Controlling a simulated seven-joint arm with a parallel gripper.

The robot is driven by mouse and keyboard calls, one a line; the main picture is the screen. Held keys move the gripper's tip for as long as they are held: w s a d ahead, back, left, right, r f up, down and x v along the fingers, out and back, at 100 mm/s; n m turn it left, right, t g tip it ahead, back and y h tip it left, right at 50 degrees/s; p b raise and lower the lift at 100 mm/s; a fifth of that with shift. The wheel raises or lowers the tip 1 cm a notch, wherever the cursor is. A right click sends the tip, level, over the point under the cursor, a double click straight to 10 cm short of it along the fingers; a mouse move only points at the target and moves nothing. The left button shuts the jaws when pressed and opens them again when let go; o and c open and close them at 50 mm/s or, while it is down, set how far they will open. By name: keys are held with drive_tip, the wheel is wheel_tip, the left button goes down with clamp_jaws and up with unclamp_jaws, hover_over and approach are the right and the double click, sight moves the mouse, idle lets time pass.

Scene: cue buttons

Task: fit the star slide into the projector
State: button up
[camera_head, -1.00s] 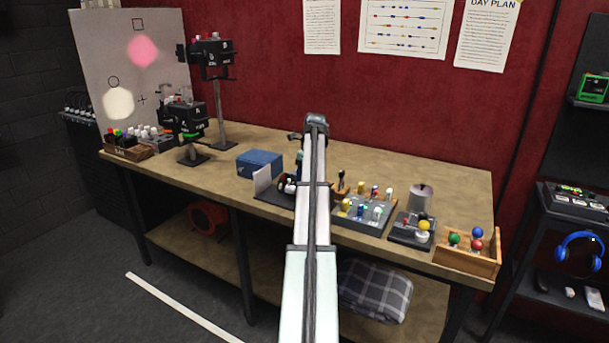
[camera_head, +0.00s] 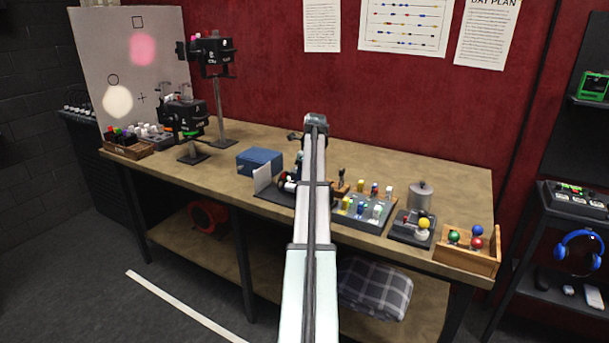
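Two black projectors stand on posts at the left of the bench: a taller one (camera_head: 208,52) at the back and a lower one (camera_head: 184,116) in front. A pale board (camera_head: 115,75) behind them carries a pink light patch (camera_head: 143,50) and a cream one (camera_head: 117,101). I cannot pick out the star slide. My arm rises through the middle of the view and hides what lies behind it. My gripper is not clearly visible; dark parts show just left of the arm, over a dark tray (camera_head: 268,196) with small items, and I cannot tell its fingers.
A blue box (camera_head: 260,162) and an upright white card (camera_head: 263,178) stand left of my arm. The back right bench is clear.

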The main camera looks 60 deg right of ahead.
drive_tip(key=shift+f, duration=0.1)
drive_tip(key=o, duration=1.1)
drive_tip(key=shift+o, duration=0.9)
drive_tip(key=shift+r, duration=3.55)
